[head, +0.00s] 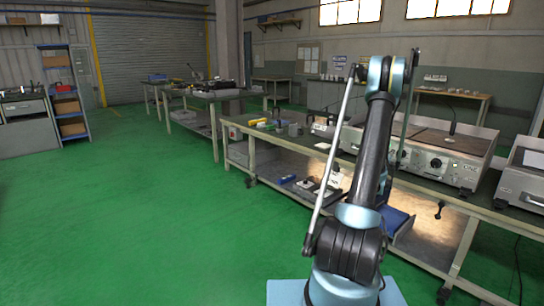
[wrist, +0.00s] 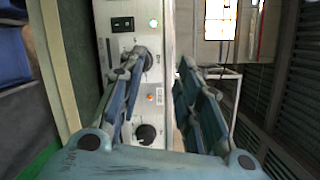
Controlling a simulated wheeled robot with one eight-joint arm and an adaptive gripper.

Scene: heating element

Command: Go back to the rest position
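My gripper (wrist: 160,65) is open in the wrist view, with its two blue-grey fingers apart and nothing seen between them. In the head view my arm rises in front of the workbench (head: 300,143) and bends at the top. My gripper cannot be made out there. A heating unit (head: 440,160) with a flat brown top and front knobs stands on the bench, partly behind my arm.
A second metal unit (head: 523,180) stands at the right end of the bench. Small tools and a grey mug (head: 295,130) lie on its left part. A blue shelf rack (head: 65,95) stands far left. The green floor (head: 130,210) on the left is clear.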

